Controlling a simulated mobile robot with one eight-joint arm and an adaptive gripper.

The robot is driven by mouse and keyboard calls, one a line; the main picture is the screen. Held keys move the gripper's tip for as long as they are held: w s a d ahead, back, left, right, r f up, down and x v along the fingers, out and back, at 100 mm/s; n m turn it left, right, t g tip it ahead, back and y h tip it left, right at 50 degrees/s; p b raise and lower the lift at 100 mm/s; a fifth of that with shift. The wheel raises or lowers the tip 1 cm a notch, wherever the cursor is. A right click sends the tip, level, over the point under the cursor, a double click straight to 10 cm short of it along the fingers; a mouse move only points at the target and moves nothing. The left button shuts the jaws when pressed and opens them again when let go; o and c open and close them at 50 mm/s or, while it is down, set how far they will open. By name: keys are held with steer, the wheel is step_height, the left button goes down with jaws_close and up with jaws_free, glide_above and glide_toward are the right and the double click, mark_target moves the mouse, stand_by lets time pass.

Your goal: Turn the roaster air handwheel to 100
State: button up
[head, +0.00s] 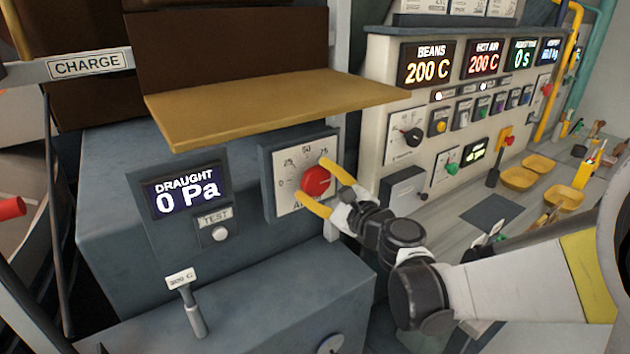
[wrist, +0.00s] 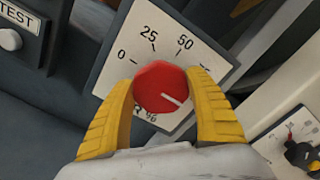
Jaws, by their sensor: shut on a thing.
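The roaster air handwheel is a red knob (head: 316,181) with a white pointer line, mounted on a white dial plate (head: 281,205). In the wrist view the red knob (wrist: 153,78) sits between my yellow fingers, and its pointer aims to the lower right, past the 50 mark. On the dial plate (wrist: 112,70), 0, 25 and 50 are readable; the right part of the scale is covered by a finger. My gripper (head: 311,180) is shut on the knob, one finger on each side; it also shows in the wrist view (wrist: 160,80).
A draught display (head: 186,190) reading 0 Pa and a TEST button (head: 220,234) are left of the dial. A yellow-brown shelf (head: 270,105) juts out above it. A control panel (head: 375,90) stands to the right. A lever (head: 192,310) rises at lower left.

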steer(key=o, duration=1.2)
steer(key=shift+s, duration=0.1)
steer(key=v, duration=1.2)
